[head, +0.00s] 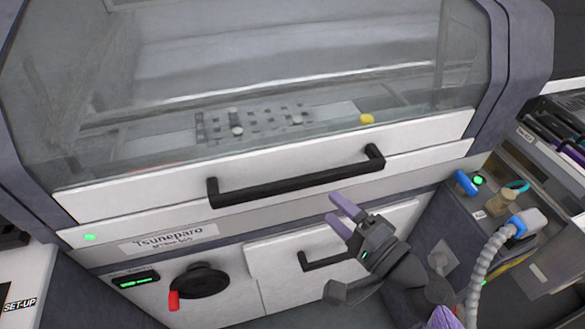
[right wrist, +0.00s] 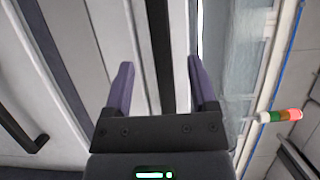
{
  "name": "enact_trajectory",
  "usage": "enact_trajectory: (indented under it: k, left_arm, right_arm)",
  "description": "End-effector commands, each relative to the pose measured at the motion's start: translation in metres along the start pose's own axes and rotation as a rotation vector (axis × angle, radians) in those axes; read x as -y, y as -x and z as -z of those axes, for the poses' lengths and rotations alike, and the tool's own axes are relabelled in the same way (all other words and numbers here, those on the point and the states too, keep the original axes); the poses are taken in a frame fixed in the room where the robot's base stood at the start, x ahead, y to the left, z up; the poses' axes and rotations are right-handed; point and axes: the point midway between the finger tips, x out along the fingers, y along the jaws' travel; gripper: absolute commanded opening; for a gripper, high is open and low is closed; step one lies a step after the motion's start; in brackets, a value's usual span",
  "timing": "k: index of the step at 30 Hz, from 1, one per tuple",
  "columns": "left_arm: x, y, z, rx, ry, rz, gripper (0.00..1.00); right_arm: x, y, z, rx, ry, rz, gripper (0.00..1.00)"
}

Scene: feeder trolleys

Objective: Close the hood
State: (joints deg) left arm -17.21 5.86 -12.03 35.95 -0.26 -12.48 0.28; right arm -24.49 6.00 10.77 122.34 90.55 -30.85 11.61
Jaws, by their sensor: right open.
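The hood is a clear panel with a white lower rail (head: 120,186), and it sits low over the machine's front. Its long black handle (head: 298,180) runs along this rail. Whether a small gap remains under the rail, I cannot tell. My right gripper (head: 332,206) has purple fingers and is open and empty, just below the right half of the handle in the head view. In the right wrist view the black handle bar (right wrist: 160,45) shows between and beyond the open fingers (right wrist: 161,66). I see no contact. My left gripper is out of view.
Below the hood are a white drawer front with a small black handle (head: 326,259) and a black rotary knob with a red grip (head: 202,281). A grey hose (head: 487,262) and a cluttered shelf stand at the right. A yellow button (head: 367,119) shows at the hood's lower edge.

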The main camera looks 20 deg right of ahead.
Motion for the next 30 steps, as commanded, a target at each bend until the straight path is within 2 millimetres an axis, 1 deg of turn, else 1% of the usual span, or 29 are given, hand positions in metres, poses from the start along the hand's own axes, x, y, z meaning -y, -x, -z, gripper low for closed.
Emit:
enact_trajectory:
  k: [2,6,10,12,15,22,23,24,29,30]
  left_arm:
    - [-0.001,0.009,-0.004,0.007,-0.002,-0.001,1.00]
    - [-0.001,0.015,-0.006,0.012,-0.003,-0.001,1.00]
    - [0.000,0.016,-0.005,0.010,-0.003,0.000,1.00]
    - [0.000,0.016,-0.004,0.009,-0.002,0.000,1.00]
    - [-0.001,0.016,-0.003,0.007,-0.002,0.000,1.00]
    - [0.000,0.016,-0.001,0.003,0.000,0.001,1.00]
    - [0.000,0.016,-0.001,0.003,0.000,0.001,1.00]
    - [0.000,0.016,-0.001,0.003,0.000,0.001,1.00]
    - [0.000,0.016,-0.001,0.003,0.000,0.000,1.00]
    - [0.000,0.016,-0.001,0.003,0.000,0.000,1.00]
  right_arm:
    - [0.005,-0.018,0.000,0.001,0.003,0.004,0.74]
    - [0.004,-0.053,0.001,-0.002,0.001,0.003,0.74]
    - [0.001,-0.075,0.001,-0.002,0.002,0.000,0.74]
    - [0.001,-0.083,0.000,-0.001,0.002,-0.001,0.74]
    - [0.000,-0.088,0.000,-0.001,0.003,-0.003,0.74]
    - [-0.001,-0.089,0.000,-0.001,0.004,-0.004,0.74]
    - [-0.001,-0.089,0.000,-0.001,0.004,-0.004,0.69]
    - [-0.001,-0.089,0.000,-0.001,0.004,-0.004,0.61]
    - [-0.001,-0.089,0.000,-0.001,0.004,-0.004,0.27]
    - [-0.001,-0.089,0.000,-0.001,0.004,-0.004,0.18]
